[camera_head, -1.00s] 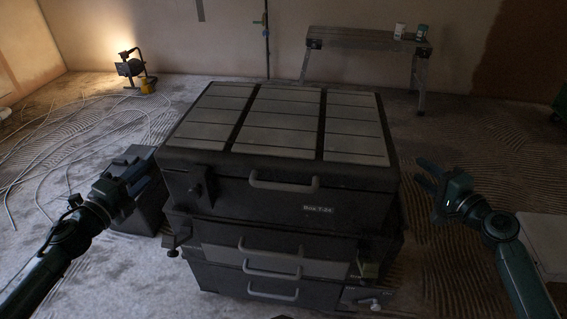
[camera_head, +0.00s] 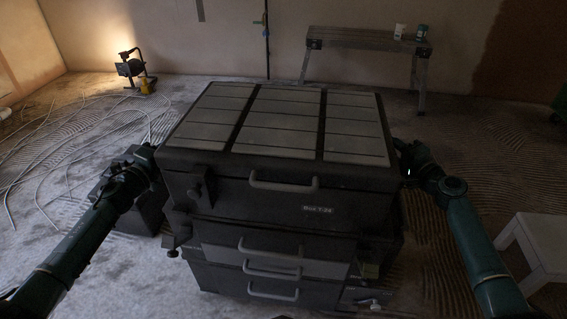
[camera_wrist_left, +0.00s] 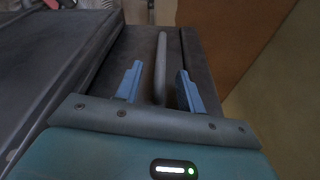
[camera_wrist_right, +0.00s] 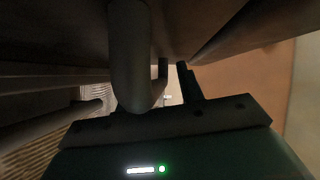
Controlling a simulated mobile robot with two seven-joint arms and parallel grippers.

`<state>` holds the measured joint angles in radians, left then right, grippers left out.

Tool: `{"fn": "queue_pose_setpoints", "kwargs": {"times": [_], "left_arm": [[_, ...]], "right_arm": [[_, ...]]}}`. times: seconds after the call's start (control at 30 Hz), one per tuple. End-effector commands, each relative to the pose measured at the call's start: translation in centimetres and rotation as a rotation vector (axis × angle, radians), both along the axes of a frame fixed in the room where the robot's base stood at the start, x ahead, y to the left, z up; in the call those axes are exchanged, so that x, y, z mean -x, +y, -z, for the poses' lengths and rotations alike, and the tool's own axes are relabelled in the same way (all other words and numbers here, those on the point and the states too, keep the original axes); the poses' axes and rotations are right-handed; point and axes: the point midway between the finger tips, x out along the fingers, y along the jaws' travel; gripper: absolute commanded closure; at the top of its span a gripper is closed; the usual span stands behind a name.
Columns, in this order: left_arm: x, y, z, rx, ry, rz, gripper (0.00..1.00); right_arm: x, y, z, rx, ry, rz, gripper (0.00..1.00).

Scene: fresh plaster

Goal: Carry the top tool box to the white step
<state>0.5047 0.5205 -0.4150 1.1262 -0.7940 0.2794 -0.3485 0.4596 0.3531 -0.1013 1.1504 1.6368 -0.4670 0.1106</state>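The top tool box (camera_head: 285,185), dark with grey ribbed lid panels and a front handle, sits on a stack of similar boxes (camera_head: 275,262). The white step (camera_head: 538,238) stands on the floor at the lower right. My left gripper (camera_head: 150,160) is at the box's left side; in the left wrist view its blue fingers (camera_wrist_left: 158,88) stand apart on either side of a bar handle (camera_wrist_left: 160,62). My right gripper (camera_head: 405,160) is at the box's right side, its fingertips hidden. In the dark right wrist view one finger (camera_wrist_right: 190,85) shows near a thick bar (camera_wrist_right: 130,60), which seems to hide the other.
A trestle bench (camera_head: 365,40) with two small cans stands at the back wall. A work lamp (camera_head: 130,68) and loose cables lie at the left. A dark box (camera_head: 125,190) stands on the floor behind my left arm. Floor between stack and step looks clear.

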Motion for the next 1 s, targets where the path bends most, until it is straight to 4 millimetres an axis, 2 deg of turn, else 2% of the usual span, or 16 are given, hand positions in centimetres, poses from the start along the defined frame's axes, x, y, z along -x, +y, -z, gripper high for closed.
{"fn": "queue_pose_setpoints", "kwargs": {"times": [0.1,0.57,1.0], "left_arm": [[0.03,0.01,0.02,0.0,0.0,0.0,0.62],[0.05,0.05,0.03,0.0,0.001,0.0,1.0],[0.06,0.07,0.07,-0.001,0.001,0.0,1.0]], "right_arm": [[0.01,0.01,-0.01,0.0,0.0,0.0,0.63],[0.03,-0.03,0.0,0.0,0.0,0.0,1.0],[0.04,-0.06,0.04,-0.001,0.001,0.0,1.0]]}}
